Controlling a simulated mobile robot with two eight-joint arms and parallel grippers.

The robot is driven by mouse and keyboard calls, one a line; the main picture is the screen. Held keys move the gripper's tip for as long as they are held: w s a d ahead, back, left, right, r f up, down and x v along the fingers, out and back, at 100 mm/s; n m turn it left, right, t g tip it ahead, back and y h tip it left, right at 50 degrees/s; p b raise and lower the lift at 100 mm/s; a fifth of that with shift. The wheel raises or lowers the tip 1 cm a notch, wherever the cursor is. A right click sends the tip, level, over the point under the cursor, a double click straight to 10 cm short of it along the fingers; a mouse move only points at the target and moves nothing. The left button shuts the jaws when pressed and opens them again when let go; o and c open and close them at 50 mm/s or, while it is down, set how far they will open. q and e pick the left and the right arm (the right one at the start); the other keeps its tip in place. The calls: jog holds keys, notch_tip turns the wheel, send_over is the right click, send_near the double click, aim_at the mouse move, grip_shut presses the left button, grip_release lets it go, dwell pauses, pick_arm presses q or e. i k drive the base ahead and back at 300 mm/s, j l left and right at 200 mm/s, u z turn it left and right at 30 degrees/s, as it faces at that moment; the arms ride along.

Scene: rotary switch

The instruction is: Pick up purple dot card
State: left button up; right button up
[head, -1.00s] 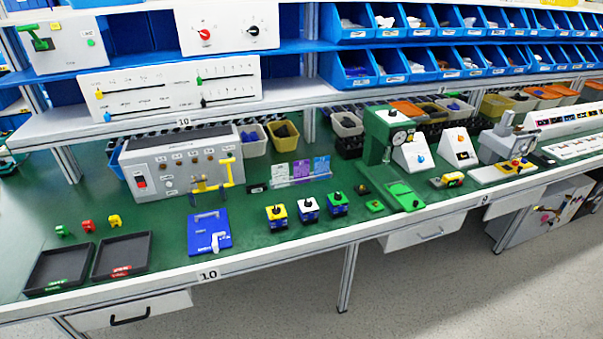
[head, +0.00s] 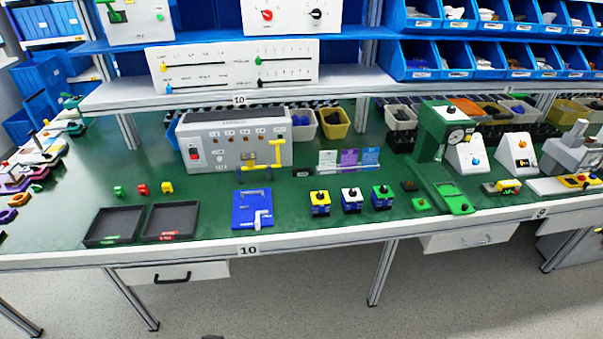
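Several small cards stand upright side by side in a clear holder (head: 345,172) on the green bench top. The left card (head: 327,160) looks pale, the middle card (head: 349,158) purple and the right card (head: 371,157) blue-violet. Their markings are too small to read, so I cannot tell a dot on any of them. Neither of my grippers shows in the head view.
Switch blocks in yellow (head: 320,203), white (head: 352,201) and green (head: 383,198) stand in front of the cards. A grey control box (head: 232,142) is to their left, a green press (head: 434,130) to their right. A blue plate (head: 252,209) and black trays (head: 115,226) lie front left.

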aim_at(349, 157)
jog(key=i+l+u, duration=0.1)
jog(key=i, duration=0.35)
jog(key=i+l, duration=0.15)
jog(key=i, duration=0.3)
jog(key=i+l+u, duration=0.15)
jog(key=i, duration=0.3)
jog(key=i+l+u, duration=0.1)
jog(key=i, duration=0.3)
jog(key=l, duration=0.1)
